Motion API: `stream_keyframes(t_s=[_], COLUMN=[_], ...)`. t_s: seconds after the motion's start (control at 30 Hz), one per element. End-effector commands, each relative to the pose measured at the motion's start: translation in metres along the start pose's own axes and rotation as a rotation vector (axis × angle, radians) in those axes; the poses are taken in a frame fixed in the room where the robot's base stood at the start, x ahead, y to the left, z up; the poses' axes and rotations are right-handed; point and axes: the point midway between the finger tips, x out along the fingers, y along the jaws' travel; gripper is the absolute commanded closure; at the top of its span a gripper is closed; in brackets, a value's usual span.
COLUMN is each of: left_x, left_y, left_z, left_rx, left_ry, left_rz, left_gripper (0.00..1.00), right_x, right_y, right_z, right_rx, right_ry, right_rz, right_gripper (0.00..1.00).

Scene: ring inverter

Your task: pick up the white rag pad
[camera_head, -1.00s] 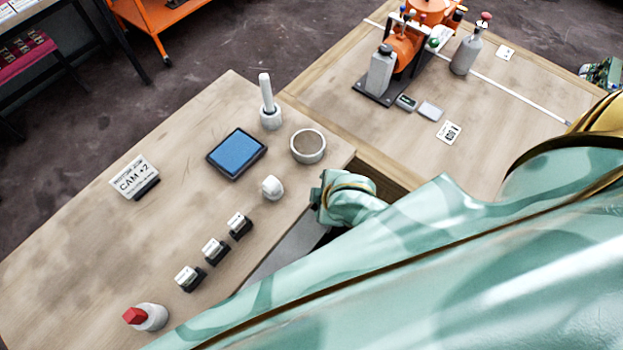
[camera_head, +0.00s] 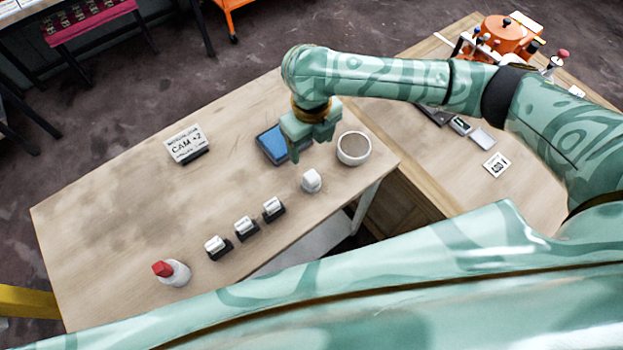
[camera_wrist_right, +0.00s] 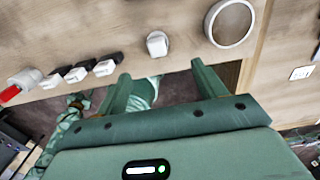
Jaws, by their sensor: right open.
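The white rag pad (camera_head: 311,181) is a small rounded white block on the wooden table, near its front edge and left of the round bowl. It also shows in the right wrist view (camera_wrist_right: 157,44), just beyond the fingertips. My right gripper (camera_head: 311,146) is open and empty, above the table by the blue pad, beyond the white pad in the head view. Its two fingers show in the wrist view (camera_wrist_right: 160,72), apart, with nothing between them. My left gripper is not seen.
A round bowl (camera_head: 354,149) stands right of the white pad. The blue pad (camera_head: 270,144) is partly hidden by my right gripper. Several black-and-white stamps (camera_head: 246,229), a red-capped bottle (camera_head: 172,272) and a CAM +2 sign (camera_head: 186,144) stand leftward.

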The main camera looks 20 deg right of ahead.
Motion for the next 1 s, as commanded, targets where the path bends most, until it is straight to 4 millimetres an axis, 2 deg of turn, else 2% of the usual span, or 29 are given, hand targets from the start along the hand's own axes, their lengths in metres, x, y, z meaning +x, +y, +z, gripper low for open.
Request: stream_keyframes(t_s=[0.03,0.1,0.3,0.4,0.63,0.9,1.0], left_x=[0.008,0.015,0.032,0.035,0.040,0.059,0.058], left_y=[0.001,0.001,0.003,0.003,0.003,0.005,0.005], left_z=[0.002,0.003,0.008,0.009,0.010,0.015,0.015], left_rx=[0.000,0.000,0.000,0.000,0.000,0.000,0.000], left_ry=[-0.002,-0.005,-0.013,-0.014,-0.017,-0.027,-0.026], left_rz=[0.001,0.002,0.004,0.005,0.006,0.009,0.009], left_gripper=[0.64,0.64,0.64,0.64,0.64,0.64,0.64], right_x=[0.016,0.035,0.081,0.094,0.108,0.150,0.151], right_y=[0.001,0.001,0.002,0.002,0.004,0.007,0.007], right_z=[-0.001,-0.001,-0.001,-0.001,-0.001,-0.004,-0.003], right_rx=[-0.001,0.002,0.002,0.002,0.003,0.003,0.003], right_ry=[0.006,0.006,0.004,0.002,0.000,0.001,-0.003], right_rz=[0.002,0.004,0.004,0.004,0.004,0.005,0.003], right_gripper=[0.30,0.30,0.30,0.30,0.30,0.30,0.30])
